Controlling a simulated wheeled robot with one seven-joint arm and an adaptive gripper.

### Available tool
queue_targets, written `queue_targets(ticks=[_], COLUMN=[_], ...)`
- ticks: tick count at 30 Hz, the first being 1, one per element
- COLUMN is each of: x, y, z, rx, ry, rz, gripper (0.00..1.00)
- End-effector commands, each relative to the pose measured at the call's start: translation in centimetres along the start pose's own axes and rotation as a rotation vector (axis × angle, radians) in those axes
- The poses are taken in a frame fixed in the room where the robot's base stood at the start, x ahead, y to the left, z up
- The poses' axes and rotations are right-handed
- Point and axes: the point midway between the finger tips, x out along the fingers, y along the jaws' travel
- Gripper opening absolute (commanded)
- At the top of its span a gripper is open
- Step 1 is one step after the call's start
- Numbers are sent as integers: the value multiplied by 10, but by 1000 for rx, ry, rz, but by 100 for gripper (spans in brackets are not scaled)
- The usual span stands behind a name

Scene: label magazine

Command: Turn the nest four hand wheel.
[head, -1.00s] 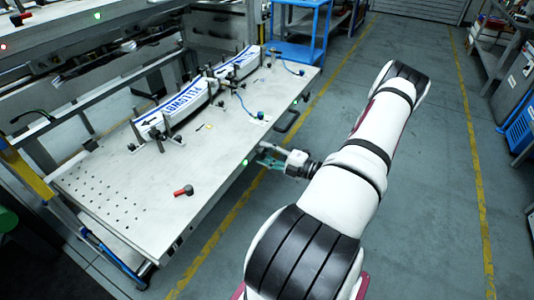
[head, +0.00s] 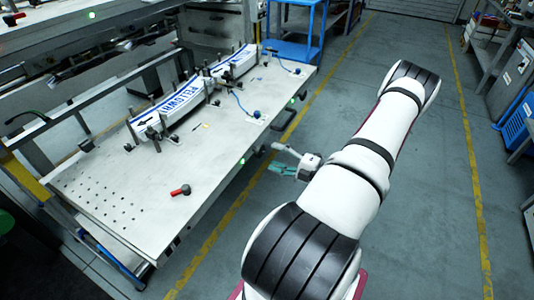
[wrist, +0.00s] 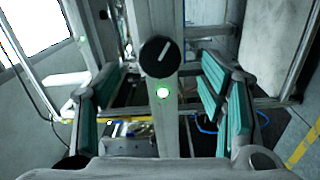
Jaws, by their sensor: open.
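A round black knob with a white pointer line (wrist: 159,56) faces me in the wrist view, on a pale upright beam. It looks like the hand wheel, but no nest number is readable. The knob appears ahead of and above the middle of the finger gap, with no contact visible. In the head view my gripper (head: 281,160) is off the front edge of the workbench (head: 135,190).
The bench carries clamped white curved pieces with blue lettering (head: 170,105) and a loose red-and-black part (head: 181,190). Green lamps line its front edge. A blue cart (head: 295,45) stands behind.

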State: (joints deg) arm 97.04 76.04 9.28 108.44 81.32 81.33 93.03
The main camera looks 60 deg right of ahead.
Motion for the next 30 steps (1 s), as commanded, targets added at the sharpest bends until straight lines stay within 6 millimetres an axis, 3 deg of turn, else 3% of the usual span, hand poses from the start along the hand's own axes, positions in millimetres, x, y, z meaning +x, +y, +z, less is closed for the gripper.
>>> queue_targets(ticks=[6, 12, 30], x=[-43, -64, -68], y=[0, 0, 0], z=[1, 1, 0], rx=[1, 0, 0], ry=[-3, -1, 0], rz=[-1, -1, 0], gripper=[64, 64, 64])
